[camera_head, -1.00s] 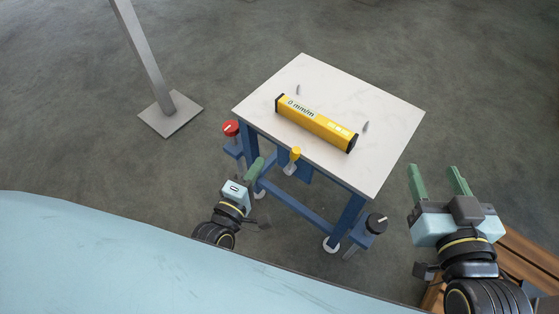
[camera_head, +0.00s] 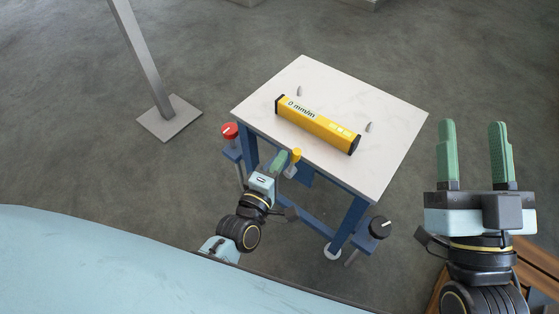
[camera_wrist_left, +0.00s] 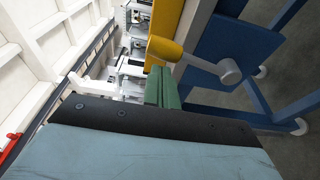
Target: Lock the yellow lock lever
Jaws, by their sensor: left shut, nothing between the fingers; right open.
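The yellow lock lever (camera_head: 296,156) sits at the front edge of the small white-topped table, on a blue bracket. In the left wrist view the lever's yellow knob (camera_wrist_left: 164,48) is close, with a grey arm running right to a round grey pivot (camera_wrist_left: 229,71). My left gripper (camera_head: 280,158) is shut and empty, its green fingers just left of the lever. In the wrist view the fingertips (camera_wrist_left: 163,72) are right below the yellow knob; I cannot tell whether they touch it. My right gripper (camera_head: 474,126) is open and empty, right of the table.
A yellow level reading 0 mm/m (camera_head: 317,124) lies on the white tabletop (camera_head: 375,100) between two small grey pins. A red knob (camera_head: 229,131) is at the table's left corner and a black knob (camera_head: 380,227) at its front right. A grey post (camera_head: 145,60) stands at left.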

